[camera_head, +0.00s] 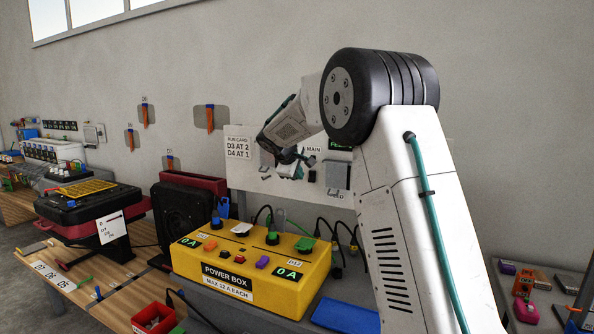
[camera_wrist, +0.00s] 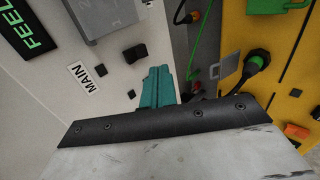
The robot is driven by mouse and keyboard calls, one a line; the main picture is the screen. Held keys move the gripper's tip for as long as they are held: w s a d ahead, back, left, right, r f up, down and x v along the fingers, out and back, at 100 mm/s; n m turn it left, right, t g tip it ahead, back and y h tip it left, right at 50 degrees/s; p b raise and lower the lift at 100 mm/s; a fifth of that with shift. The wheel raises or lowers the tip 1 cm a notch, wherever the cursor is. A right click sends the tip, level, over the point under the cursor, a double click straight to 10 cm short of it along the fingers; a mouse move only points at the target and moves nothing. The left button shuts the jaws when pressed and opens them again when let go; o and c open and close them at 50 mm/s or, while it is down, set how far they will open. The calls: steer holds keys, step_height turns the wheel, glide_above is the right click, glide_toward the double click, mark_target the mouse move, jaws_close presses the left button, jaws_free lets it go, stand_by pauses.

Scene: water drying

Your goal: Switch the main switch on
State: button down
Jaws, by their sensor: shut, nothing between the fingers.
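The white panel (camera_head: 262,183) stands behind the power box and carries a MAIN label (camera_head: 314,150). In the wrist view the MAIN label (camera_wrist: 84,77) has a small black switch-like block (camera_wrist: 135,53) to its upper right and smaller black squares below and to its right. Which way the block is set I cannot tell. My gripper (camera_head: 292,168) is in front of the panel, left of and below the label in the head view. In the wrist view its teal fingers (camera_wrist: 157,87) are together and empty, below the black block. Contact with the panel cannot be judged.
The yellow power box (camera_head: 215,262) with knobs, plugs and cables stands below the panel. A grey box (camera_head: 337,175) is mounted right of the gripper. A green FEE... display (camera_wrist: 25,32) is beside the label. My arm fills the right of the head view.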

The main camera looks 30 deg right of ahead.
mark_target(309, 179)
steer(key=shift+w+d+f, duration=0.7)
steer(key=shift+d, duration=0.4)
steer(key=shift+w+d+f, duration=0.7)
steer(key=shift+d, duration=0.45)
steer(key=shift+w+d+f, duration=0.7)
steer(key=shift+d, duration=0.4)
steer(key=shift+w+d+f, duration=0.1)
steer(key=shift+w+d, duration=0.05)
steer(key=shift+d, duration=0.05)
steer(key=shift+r, duration=0.95)
